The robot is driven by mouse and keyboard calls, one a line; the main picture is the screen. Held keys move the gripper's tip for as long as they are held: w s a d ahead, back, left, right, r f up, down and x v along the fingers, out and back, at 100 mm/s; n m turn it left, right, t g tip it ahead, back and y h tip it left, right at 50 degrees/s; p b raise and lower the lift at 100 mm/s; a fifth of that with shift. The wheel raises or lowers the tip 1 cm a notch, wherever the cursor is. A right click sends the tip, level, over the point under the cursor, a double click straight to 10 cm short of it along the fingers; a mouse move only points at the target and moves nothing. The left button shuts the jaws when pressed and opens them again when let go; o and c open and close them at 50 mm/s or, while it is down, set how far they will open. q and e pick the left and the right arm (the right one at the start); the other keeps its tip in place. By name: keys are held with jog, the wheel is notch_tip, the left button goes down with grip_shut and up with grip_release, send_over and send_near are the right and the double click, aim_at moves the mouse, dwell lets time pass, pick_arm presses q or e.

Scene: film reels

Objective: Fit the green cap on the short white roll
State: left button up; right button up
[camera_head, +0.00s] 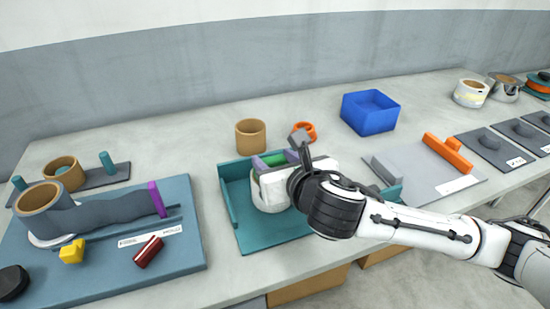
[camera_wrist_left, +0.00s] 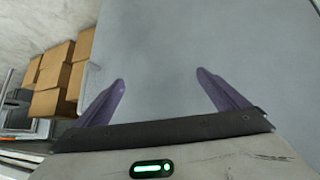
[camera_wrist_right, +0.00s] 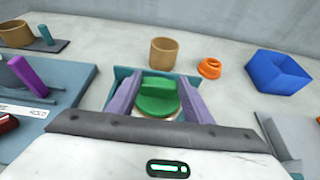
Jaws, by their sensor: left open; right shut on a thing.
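The short white roll (camera_head: 268,196) stands upright in a teal tray (camera_head: 237,207), partly hidden by my right gripper. My right gripper (camera_head: 270,162) is shut on the raised grip of the green cap (camera_wrist_right: 158,96). The cap is at the top of the roll, and a strip of its green shows between the purple fingers in the head view. A pale rim of the roll shows below it in the right wrist view. I cannot tell whether the cap is fully seated. My left gripper (camera_wrist_left: 161,88) is open and empty in the left wrist view, and is not seen in the head view.
A tan ring (camera_head: 251,137), an orange ring (camera_head: 304,131) and a blue bin (camera_head: 370,113) stand behind the tray. A blue-grey board (camera_head: 185,262) with a tan roll, yellow block and red piece lies left. A grey board (camera_head: 415,160) with an orange bar lies right.

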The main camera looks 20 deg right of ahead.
jog(key=shift+f, duration=0.2)
jog(key=o, duration=0.8)
jog(key=shift+c, duration=0.2)
jog(key=shift+s+r+p, duration=0.35)
jog(key=shift+s+p, duration=0.2)
jog(key=shift+s, duration=0.05)
jog(key=p+v, duration=0.3)
jog(key=v, duration=0.6)
jog(key=shift+s, duration=0.35)
jog(key=shift+d, duration=0.1)
